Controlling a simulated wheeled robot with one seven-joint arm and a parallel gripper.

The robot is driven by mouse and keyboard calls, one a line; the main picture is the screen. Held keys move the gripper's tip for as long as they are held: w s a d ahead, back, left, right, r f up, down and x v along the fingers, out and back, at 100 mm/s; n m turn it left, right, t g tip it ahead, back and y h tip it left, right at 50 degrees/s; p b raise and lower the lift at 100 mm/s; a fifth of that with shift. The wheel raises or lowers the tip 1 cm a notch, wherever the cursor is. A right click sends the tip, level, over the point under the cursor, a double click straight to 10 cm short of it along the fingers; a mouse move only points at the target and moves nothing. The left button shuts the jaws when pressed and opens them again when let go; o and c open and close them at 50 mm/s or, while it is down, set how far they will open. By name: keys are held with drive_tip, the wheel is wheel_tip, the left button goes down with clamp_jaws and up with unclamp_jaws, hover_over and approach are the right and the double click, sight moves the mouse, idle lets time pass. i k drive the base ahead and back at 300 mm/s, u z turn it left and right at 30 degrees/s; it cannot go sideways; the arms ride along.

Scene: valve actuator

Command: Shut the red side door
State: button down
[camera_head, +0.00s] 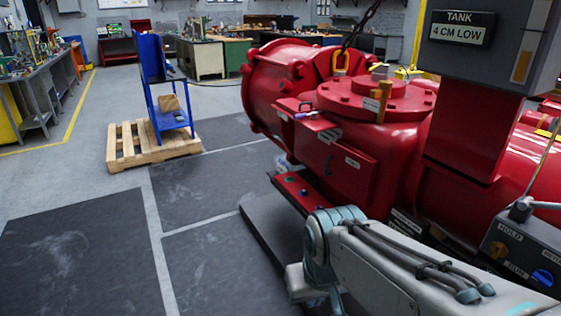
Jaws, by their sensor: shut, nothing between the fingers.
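The red side door (338,168) is a flat rectangular panel on the near-left side of the large red valve actuator (375,98). It has a small dark handle and a pale label. Its top edge stands out from the rounded body, but I cannot tell whether it is ajar or flush. My arm crosses the lower right, below and in front of the door, with a visible gap between them. My gripper's fingers do not show; the lower end of the arm runs toward the bottom edge of the picture.
A red strip with buttons (302,192) juts out below the door. A control box (525,250) stands at the right, and a grey tank sign box (490,45) hangs above. A blue stand (172,122) rests on a wooden pallet (125,160). The dark floor mats at left are clear.

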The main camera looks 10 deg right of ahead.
sight(349, 173)
drive_tip(key=u, duration=0.85)
drive_tip(key=i, duration=1.05)
drive_tip(key=z, duration=0.55)
drive_tip(key=i, duration=0.45)
drive_tip(key=z, duration=0.5)
